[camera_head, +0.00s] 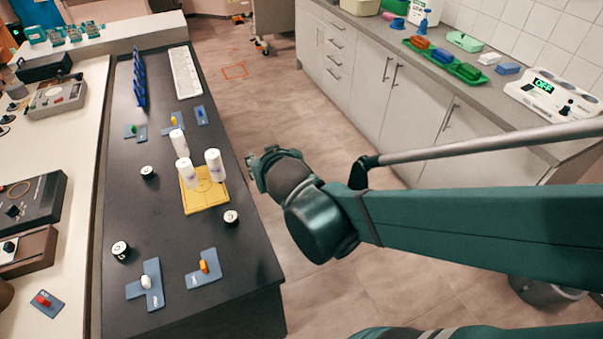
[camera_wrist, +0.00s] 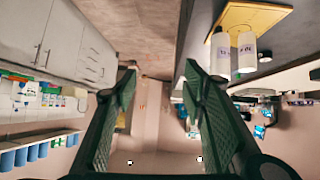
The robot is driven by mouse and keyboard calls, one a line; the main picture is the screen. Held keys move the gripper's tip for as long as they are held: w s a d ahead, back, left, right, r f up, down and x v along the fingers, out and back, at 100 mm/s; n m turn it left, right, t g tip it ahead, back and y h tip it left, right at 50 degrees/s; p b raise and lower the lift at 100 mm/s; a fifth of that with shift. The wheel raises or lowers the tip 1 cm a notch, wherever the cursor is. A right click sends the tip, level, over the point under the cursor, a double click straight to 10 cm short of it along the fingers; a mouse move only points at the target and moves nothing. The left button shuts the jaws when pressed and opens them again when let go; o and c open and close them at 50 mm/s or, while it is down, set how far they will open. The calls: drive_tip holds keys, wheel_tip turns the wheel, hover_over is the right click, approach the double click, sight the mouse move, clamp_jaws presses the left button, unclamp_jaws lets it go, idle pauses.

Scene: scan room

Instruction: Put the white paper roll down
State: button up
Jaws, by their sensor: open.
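Several white rolls stand close together on and around a yellow board (camera_head: 207,202) on the dark bench top. One white roll (camera_head: 214,163) is at the board's right side, and another (camera_head: 182,172) is at its left; the group partly overlaps. My gripper (camera_head: 262,163) is beyond the bench's right edge, to the right of the rolls and apart from them. In the wrist view the gripper (camera_wrist: 160,82) is open, with nothing between its fingers. That upside-down view shows two white rolls (camera_wrist: 245,52) against the yellow board (camera_wrist: 262,17) at upper right.
A blue rack (camera_head: 139,78) and a white keyboard-like strip (camera_head: 185,72) are at the far end. Open floor lies between the bench and cabinets (camera_head: 400,100).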

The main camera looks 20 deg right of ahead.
drive_tip(key=s+d+r+g, duration=0.2)
drive_tip(key=s, duration=0.5)
drive_tip(key=s+d+r+g+y, duration=0.1)
drive_tip(key=s+d+r, duration=0.1)
drive_tip(key=s, duration=0.6)
drive_tip(key=shift+s+d+r+g, duration=0.2)
drive_tip(key=shift+d+g, duration=0.1)
drive_tip(key=shift+g, duration=0.1)
idle(6.1)
